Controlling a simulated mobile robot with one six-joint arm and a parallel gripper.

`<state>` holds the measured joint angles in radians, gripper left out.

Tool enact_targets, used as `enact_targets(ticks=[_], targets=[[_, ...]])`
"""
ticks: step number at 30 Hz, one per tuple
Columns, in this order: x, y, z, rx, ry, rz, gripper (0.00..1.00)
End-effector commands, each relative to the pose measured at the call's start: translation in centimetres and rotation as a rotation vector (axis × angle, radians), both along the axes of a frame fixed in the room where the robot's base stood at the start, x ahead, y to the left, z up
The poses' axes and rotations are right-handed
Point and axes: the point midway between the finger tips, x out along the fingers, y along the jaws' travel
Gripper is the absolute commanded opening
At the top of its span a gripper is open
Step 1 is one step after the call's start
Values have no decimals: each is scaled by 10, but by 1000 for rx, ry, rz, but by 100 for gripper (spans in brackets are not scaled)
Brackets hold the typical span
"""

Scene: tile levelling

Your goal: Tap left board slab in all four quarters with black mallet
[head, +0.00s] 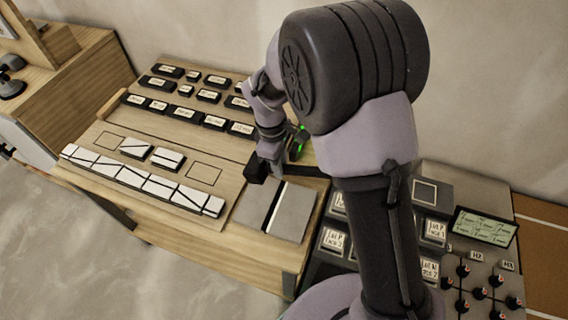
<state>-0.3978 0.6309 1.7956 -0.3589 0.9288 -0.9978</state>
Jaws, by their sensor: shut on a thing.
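Two grey slabs lie side by side near the front right of the wooden bench, with a dark and white strip between them. The left board slab (252,205) is partly hidden at its back by my gripper and the mallet. The right slab (296,212) is mostly clear. My gripper (270,158) points down behind the slabs and is shut on the black mallet (257,168). The mallet's dark head shows at the back edge of the left slab; I cannot tell whether it touches.
A board with a row of white tiles (145,181) lies to the left. Several black labelled boxes (185,113) stand at the back. My arm covers the middle right. A panel with knobs and a small display (485,228) stands at the right.

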Motion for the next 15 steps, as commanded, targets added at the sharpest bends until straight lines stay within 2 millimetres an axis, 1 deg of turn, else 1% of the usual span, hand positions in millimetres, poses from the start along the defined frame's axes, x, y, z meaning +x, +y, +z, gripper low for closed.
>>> enact_targets(ticks=[1,3,6,8,11,15], targets=[[0,0,-18,0,0,0,0],[0,0,-32,0,0,0,0],[0,0,-46,0,-1,0,0],[0,0,-49,1,-1,0,0],[1,0,-41,1,-1,0,0],[1,0,-11,1,-1,0,0]])
